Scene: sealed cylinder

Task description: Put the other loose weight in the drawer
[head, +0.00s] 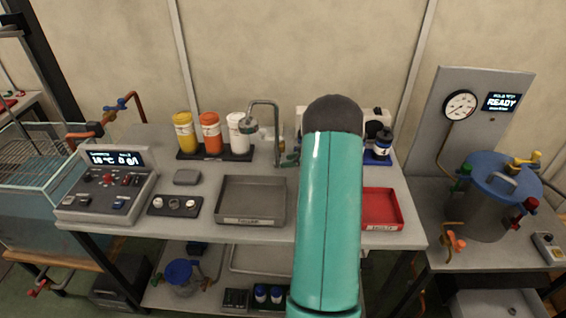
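A small dark block (175,207) on the left of the table carries small round metal pieces (174,204) that may be weights; they are too small to tell for sure. A grey rounded object (187,177) lies just behind it. I cannot make out a drawer clearly. My teal arm rises from the bottom of the head view across the table, right of its middle. My gripper is not visible, and the arm hides part of the tabletop behind it.
A grey tray (251,217) and a red tray (396,226) lie on the table on either side of my arm. A control box (105,200) stands at the left edge. Yellow, orange and white bottles (210,132) stand behind. A pressure vessel (480,215) stands on the right bench.

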